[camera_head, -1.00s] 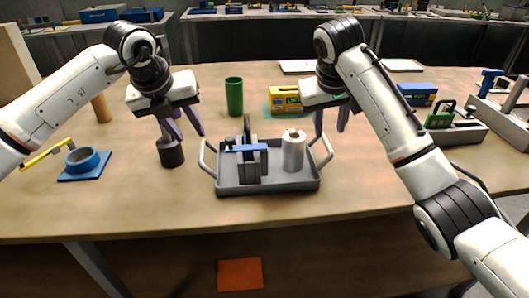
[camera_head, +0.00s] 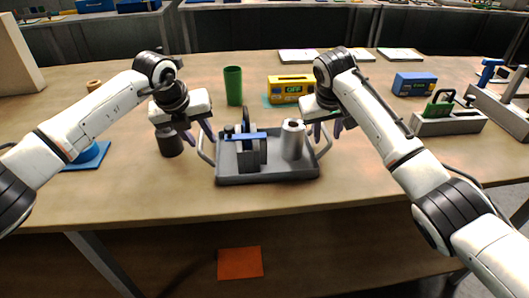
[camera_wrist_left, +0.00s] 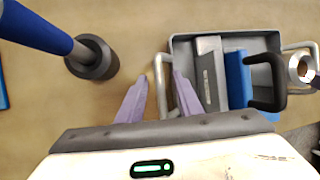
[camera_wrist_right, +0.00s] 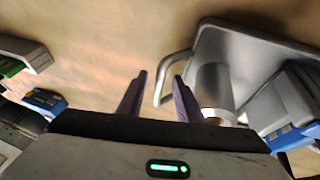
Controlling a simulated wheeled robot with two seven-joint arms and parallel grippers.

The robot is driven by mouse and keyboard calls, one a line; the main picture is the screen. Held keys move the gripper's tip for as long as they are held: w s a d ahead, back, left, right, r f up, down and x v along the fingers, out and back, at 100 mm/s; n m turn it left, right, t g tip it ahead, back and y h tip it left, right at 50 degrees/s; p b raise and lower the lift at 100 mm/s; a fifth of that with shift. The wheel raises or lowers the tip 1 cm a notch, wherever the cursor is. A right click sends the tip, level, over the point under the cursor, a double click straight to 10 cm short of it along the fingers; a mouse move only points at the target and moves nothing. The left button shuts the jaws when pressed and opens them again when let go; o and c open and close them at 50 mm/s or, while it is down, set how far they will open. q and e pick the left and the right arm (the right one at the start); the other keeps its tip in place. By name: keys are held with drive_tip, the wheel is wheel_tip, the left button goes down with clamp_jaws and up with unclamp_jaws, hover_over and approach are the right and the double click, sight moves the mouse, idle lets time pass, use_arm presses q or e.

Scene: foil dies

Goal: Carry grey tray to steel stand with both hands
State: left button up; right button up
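The grey tray (camera_head: 268,179) sits on the wooden table with a looped handle at each end. It holds a grey block with a blue bar (camera_head: 250,136) and a pale roll (camera_head: 292,140). My left gripper (camera_head: 202,131) is open at the tray's left handle; in the left wrist view its fingers (camera_wrist_left: 158,92) lie on either side of the handle bar (camera_wrist_left: 158,68). My right gripper (camera_head: 327,129) is open at the right handle; in the right wrist view its fingers (camera_wrist_right: 158,92) lie either side of that handle (camera_wrist_right: 172,66). I cannot identify the steel stand.
A dark cylinder (camera_head: 169,142) stands close to my left gripper. A green cup (camera_head: 233,86) and a yellow box (camera_head: 292,88) stand behind the tray. A grey block with a green clamp (camera_head: 446,122) is at the right. The table in front of the tray is clear.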

use_arm(q)
drive_tip(key=shift+w+d+f, duration=0.15)
drive_tip(key=shift+w+f, duration=0.1)
drive_tip(key=shift+f, duration=0.4)
use_arm(e)
drive_tip(key=shift+w+d+f, duration=0.1)
drive_tip(key=shift+w+f, duration=0.15)
drive_tip(key=shift+f, duration=0.4)
use_arm(q)
clamp_jaws()
use_arm(e)
clamp_jaws()
use_arm(q)
drive_tip(key=shift+w+r, duration=0.1)
drive_tip(key=shift+r, duration=0.15)
use_arm(e)
drive_tip(key=shift+w+r, duration=0.1)
drive_tip(key=shift+r, duration=0.15)
